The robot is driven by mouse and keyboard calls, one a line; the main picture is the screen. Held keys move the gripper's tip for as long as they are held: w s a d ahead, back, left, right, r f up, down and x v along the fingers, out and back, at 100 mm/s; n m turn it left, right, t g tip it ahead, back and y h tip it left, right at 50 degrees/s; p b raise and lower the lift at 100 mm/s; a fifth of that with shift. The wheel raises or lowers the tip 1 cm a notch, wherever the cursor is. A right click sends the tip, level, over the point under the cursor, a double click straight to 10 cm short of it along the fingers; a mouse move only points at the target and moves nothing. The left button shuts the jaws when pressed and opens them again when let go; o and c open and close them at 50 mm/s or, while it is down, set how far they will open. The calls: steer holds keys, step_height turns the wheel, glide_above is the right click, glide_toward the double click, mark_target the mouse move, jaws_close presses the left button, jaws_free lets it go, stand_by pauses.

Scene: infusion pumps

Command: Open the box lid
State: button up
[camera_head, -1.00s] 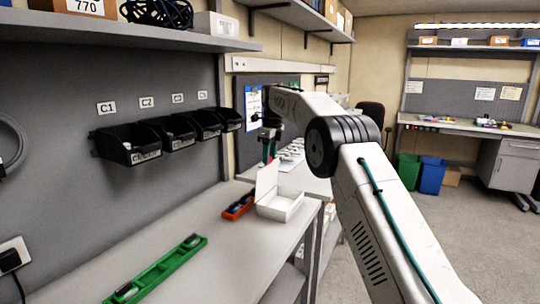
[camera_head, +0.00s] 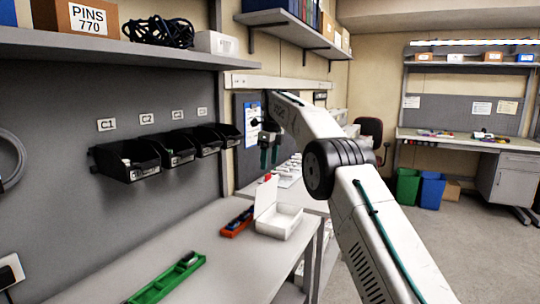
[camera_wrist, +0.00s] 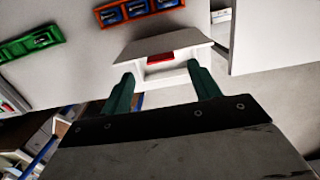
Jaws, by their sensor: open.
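The white box (camera_head: 280,224) stands on the grey bench near its far right corner. Its lid (camera_head: 264,196) is raised and stands up from the left side of the box. A small red piece (camera_head: 267,177) shows at the lid's top edge. My gripper (camera_head: 269,158) is open and empty above the lid, fingers pointing down and apart from it. In the wrist view the dark green fingers (camera_wrist: 160,75) are spread, with the pale lid (camera_wrist: 165,45) and a red patch (camera_wrist: 160,58) between and beyond them. The box floor is mostly hidden there.
An orange tray (camera_head: 228,232) with blue parts sits left of the box. A green tray (camera_head: 165,280) lies nearer on the bench. Black bins (camera_head: 128,160) hang on the wall panel under a shelf (camera_head: 120,46). A second table with white items stands beyond.

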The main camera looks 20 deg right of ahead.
steer(key=shift+s+d+r, duration=0.1)
steer(key=shift+r, duration=1.5)
